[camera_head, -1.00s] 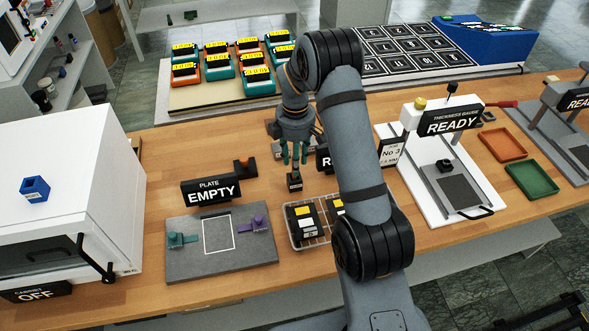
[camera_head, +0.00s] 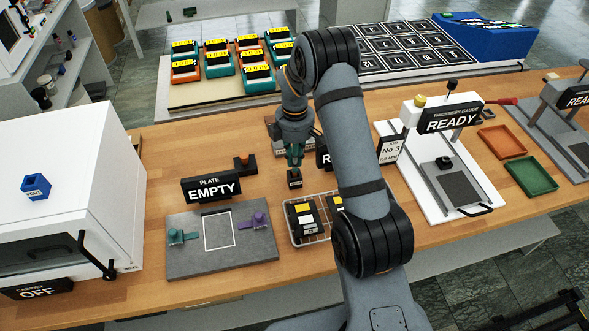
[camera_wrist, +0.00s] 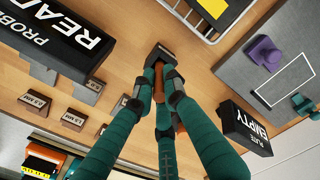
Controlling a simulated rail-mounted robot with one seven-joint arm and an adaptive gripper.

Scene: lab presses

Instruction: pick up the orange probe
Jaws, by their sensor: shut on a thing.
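The orange probe shows in the wrist view as an orange stem (camera_wrist: 157,73) between my teal fingers, above a dark block (camera_wrist: 162,54). The fingers hide much of the orange. In the head view the dark block (camera_head: 295,179) stands on or just above the wooden bench, right of the PLATE EMPTY sign. I cannot tell whether the block is part of the probe or its stand. My gripper (camera_head: 295,156) points down right above the block, its fingers closed around the stem. It also shows in the wrist view (camera_wrist: 161,84).
The PLATE EMPTY sign (camera_head: 211,189) and grey plate (camera_head: 190,258) lie to the left. A wire basket (camera_head: 293,237) with dark yellow-marked items is in front. A PROBE READY sign (camera_wrist: 52,38) and small labelled blocks (camera_wrist: 73,121) are close by. A white thickness gauge (camera_head: 408,155) stands right.

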